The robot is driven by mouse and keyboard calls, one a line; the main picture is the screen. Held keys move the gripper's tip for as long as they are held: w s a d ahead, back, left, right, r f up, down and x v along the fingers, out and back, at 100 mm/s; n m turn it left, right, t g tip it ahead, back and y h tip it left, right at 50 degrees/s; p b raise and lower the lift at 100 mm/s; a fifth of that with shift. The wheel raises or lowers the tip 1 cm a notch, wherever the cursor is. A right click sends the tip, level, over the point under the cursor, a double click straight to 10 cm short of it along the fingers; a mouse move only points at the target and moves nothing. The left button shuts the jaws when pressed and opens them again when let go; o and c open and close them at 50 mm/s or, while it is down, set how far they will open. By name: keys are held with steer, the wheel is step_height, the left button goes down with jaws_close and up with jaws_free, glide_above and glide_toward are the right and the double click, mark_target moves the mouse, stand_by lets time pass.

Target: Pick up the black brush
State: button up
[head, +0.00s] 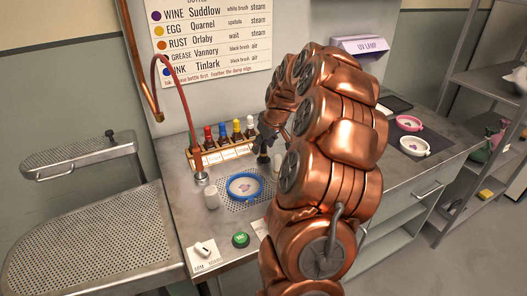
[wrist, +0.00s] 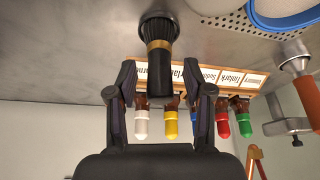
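The black brush (wrist: 158,55) has a dark body and a gold band. In the wrist view it stands on the metal counter on its wide round end, its other end pointing toward my gripper (wrist: 165,92). The two fingers are apart, one on each side of the brush's near end, with a gap on both sides; neither visibly touches it. In the head view my gripper (head: 266,140) is over the counter beside the bottle rack, and the brush (head: 263,158) shows small and dark below it, partly hidden.
A rack (head: 226,153) of bottles with coloured caps stands close behind the brush. A blue-rimmed hoop (head: 261,186) lies in front, with a white cup (head: 211,198) and green button (head: 241,240) nearby. A red hose (head: 186,95) rises at the left. My arm hides part of the counter.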

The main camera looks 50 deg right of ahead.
jaws_close()
stand_by(0.3)
step_height(320, 180, up, 10)
steer(key=shift+r+b, duration=0.1)
steer(key=shift+b, duration=0.8)
